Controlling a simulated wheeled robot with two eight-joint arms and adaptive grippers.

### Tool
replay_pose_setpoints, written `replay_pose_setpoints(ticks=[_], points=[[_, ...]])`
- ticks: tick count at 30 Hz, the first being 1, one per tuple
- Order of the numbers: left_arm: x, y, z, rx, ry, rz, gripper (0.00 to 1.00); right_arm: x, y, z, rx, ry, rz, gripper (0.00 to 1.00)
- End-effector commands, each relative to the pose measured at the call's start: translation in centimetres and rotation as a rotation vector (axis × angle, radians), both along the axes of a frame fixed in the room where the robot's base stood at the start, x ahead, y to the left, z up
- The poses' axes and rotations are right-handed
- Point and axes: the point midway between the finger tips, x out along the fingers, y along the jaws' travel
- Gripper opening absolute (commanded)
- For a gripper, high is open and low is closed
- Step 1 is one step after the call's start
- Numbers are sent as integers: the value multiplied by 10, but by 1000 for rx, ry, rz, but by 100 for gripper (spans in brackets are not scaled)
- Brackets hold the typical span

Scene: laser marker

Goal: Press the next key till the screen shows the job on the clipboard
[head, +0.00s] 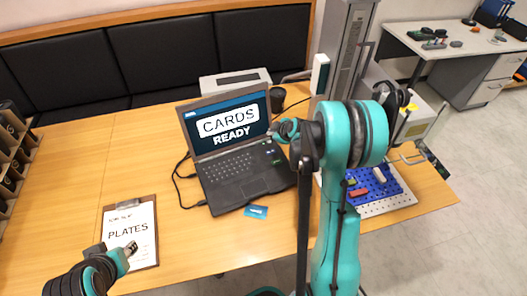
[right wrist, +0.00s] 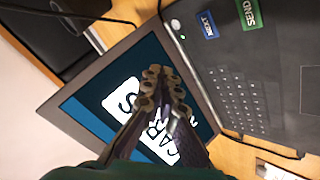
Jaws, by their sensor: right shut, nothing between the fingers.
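The open black laptop (head: 243,178) stands on the table, and its screen (head: 229,122) reads "CARDS READY". The clipboard (head: 131,230) lies at the left front with a sheet reading "PLATES". In the right wrist view the blue NEXT key (right wrist: 207,24) and the green SEND key (right wrist: 249,14) sit side by side on the laptop deck. My right gripper (head: 281,131) is shut and empty, in the air by the screen's right side; its fingertips (right wrist: 163,80) show before the screen, apart from the keys. My left gripper (head: 130,249) is over the clipboard's lower edge; its jaws are unclear.
A blue card (head: 256,212) lies in front of the laptop. A blue and white pegboard (head: 385,198) with small blocks lies at right, partly behind my right arm. The laser machine's column (head: 348,45) stands behind. Black cables run left of the laptop. The front middle table is clear.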

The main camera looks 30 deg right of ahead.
Motion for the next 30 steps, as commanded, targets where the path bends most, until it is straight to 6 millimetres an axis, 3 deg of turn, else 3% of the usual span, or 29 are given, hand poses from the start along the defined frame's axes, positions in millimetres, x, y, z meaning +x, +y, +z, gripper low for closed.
replay_pose_setpoints(ticks=[17, 30], points=[[0, 0, -6, 0, 0, 0, 35, 1, -1, -9, -4, -1, 3, 0], [0, 0, -45, 0, 0, 0, 35, 1, -1, -66, -4, -1, 3, 0]])
